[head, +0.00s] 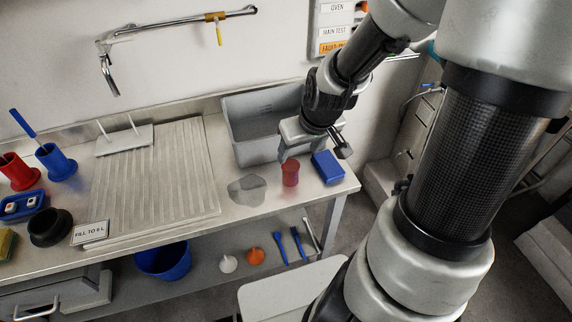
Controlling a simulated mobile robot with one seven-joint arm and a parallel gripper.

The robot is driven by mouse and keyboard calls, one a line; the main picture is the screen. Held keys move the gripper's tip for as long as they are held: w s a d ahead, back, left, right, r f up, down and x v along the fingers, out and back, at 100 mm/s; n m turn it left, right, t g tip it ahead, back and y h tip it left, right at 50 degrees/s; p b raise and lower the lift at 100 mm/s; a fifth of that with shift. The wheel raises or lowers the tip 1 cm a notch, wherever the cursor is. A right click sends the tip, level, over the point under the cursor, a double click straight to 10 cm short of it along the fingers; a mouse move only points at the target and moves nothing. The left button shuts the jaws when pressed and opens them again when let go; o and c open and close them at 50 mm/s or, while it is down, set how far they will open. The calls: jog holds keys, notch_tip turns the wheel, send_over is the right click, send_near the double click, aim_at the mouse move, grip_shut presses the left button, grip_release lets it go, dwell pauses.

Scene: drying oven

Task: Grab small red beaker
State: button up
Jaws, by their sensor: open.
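My gripper (312,158) is open just above and behind the beaker, coming down from the upper right. One finger shows near the beaker's upper left and the other near the blue box. I cannot tell from this view whether a finger touches the beaker.
A grey bin (240,118) is behind. A ribbed draining board (155,190) fills the middle of the counter (240,212).

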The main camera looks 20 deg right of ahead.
jog(key=b, duration=0.6)
send_near(291, 169)
jog(key=a+f, duration=0.1)
jog(key=a, duration=0.1)
jog(key=shift+s+d+b+x, duration=0.15)
jog(key=shift+b+x, duration=0.35)
jog(key=shift+x, duration=0.5)
jog(key=shift+d+b+x, duration=0.15)
jog(key=shift+b+x, duration=0.3)
jog(key=shift+x, duration=0.55)
jog(key=shift+s+d+b+x, duration=0.15)
jog(key=shift+b+x, duration=0.35)
jog(key=shift+x, duration=0.55)
jog(key=shift+d, duration=0.1)
jog(key=c, duration=1.1)
